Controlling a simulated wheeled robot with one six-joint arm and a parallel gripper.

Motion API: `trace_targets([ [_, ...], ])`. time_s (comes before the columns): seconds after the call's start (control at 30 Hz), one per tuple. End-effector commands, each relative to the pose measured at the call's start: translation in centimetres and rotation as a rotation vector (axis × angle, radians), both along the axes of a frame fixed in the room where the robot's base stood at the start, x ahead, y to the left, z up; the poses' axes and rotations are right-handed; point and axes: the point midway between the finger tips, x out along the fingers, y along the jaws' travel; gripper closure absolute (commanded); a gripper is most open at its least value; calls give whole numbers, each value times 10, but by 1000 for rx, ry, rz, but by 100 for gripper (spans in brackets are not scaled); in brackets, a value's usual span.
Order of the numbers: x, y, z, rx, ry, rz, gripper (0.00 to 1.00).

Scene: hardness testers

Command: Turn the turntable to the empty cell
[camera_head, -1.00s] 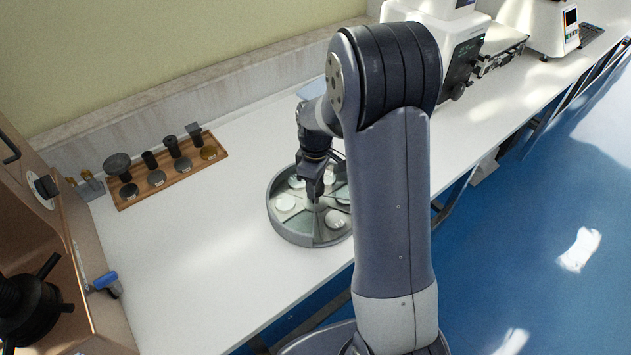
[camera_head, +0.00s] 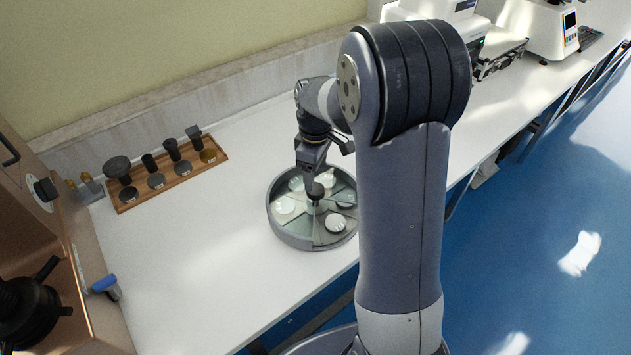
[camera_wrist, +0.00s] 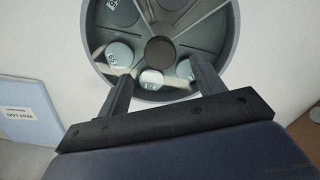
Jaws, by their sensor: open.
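The turntable (camera_head: 281,236) is a round grey tray split into wedge cells, standing on the white bench. It also shows in the wrist view (camera_wrist: 234,40). Several cells hold pale round discs, such as one at the front right (camera_head: 335,222). A wedge at the right in the wrist view (camera_wrist: 207,33) shows no disc. A dark round knob (camera_head: 316,190) stands at the turntable's centre, also in the wrist view (camera_wrist: 160,50). My gripper (camera_wrist: 159,75) is open and empty, its fingers apart above the turntable near the knob; contact with the knob is not visible.
A wooden rack (camera_head: 168,184) with dark tools and round blocks lies at the back left. A tan machine (camera_head: 50,230) with a blue-handled tool (camera_head: 105,285) is at the left edge. Testers (camera_head: 550,25) stand at the back right. A blue test log (camera_wrist: 25,110) lies beside the turntable.

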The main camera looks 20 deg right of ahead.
Motion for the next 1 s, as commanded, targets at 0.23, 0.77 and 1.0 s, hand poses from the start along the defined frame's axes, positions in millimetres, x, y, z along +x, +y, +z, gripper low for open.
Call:
trace_targets([
  [0.23,1,0,41,0,-2,0,36],
  [0.77,0,0,49,0,1,0,36],
  [1.0,-1,0,21,0,6,0,36],
])
